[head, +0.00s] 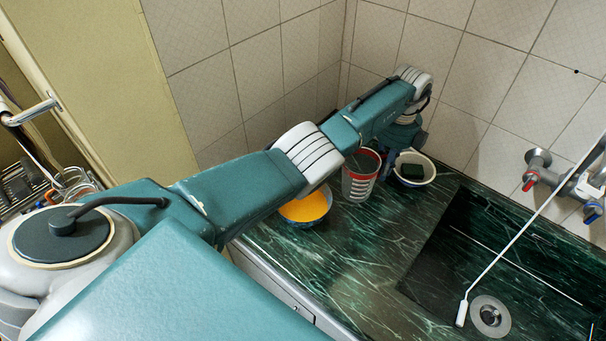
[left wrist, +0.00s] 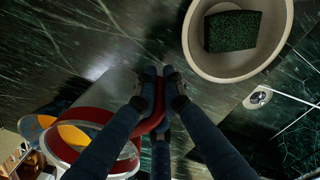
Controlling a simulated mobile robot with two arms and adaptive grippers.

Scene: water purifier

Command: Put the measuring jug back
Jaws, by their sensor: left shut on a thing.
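The measuring jug (head: 360,178) is a clear cup with a red band and red and white marks, at the back of the green marble counter in the head view. In the left wrist view its red-rimmed mouth and pale side (left wrist: 109,93) show at the left. My left gripper (head: 384,164) is at the jug's right side, partly hidden behind the arm. In the left wrist view my left gripper (left wrist: 161,84) is shut on the jug's red handle. The jug looks near upright; I cannot tell whether its base touches the counter. My right gripper is not in view.
A white bowl (head: 430,163) with a dark green sponge (head: 412,171) stands right of the jug. A bowl of orange contents (head: 305,207) stands to the left, under my arm. The sink (head: 470,255) and taps (head: 560,180) are at the right. The front counter is clear.

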